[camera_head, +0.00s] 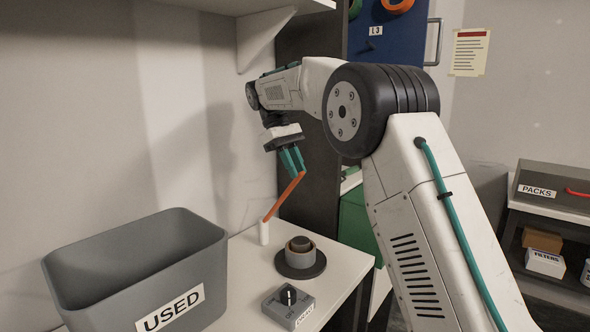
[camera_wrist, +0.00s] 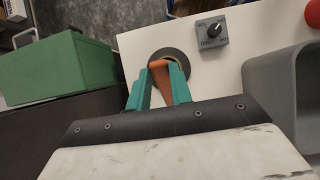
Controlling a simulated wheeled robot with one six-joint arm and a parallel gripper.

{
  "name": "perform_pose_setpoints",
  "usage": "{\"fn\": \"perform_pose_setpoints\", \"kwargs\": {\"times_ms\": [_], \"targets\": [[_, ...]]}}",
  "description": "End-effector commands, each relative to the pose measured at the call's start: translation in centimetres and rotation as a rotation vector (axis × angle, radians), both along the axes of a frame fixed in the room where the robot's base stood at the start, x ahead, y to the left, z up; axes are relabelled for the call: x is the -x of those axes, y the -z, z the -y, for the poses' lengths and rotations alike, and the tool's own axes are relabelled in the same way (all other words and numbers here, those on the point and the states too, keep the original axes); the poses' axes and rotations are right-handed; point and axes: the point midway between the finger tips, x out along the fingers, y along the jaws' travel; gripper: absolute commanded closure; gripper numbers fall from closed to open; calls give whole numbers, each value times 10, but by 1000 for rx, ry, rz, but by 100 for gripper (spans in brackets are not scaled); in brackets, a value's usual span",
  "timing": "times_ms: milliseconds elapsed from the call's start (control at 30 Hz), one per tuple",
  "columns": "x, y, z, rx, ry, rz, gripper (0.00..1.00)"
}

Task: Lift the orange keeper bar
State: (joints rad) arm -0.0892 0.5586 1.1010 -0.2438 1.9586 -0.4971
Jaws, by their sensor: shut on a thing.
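The orange keeper bar (camera_head: 285,196) is tilted, rising to the right from a short white post (camera_head: 264,232) on the bench. My gripper (camera_head: 293,172) has teal fingers and is shut on the upper end of the bar. In the wrist view the bar (camera_wrist: 160,76) shows between the two fingertips (camera_wrist: 159,78). The wrist view shows part of this holder behind the bar.
A grey bin marked USED (camera_head: 135,262) stands at the left of the bench. A grey box with a black knob (camera_head: 288,304) sits near the front edge. A green box (camera_head: 356,228) stands beyond the bench's right edge. A wall shelf (camera_head: 235,5) hangs above.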

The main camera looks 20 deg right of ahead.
Motion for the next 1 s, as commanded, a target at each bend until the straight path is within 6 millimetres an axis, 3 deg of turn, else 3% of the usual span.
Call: {"fn": "perform_pose_setpoints", "kwargs": {"times_ms": [500,533,600,633,800,967,1000], "targets": [[4,-3,-3,16,-2,-16,100],[4,-3,-3,16,-2,-16,76],[4,-3,-3,15,-1,-17,56],[4,-3,-2,15,-1,-17,56],[4,-3,-2,14,-1,-17,56],[8,-7,0,-2,-6,-6,98],[11,-11,2,-15,-10,2,100]]}}
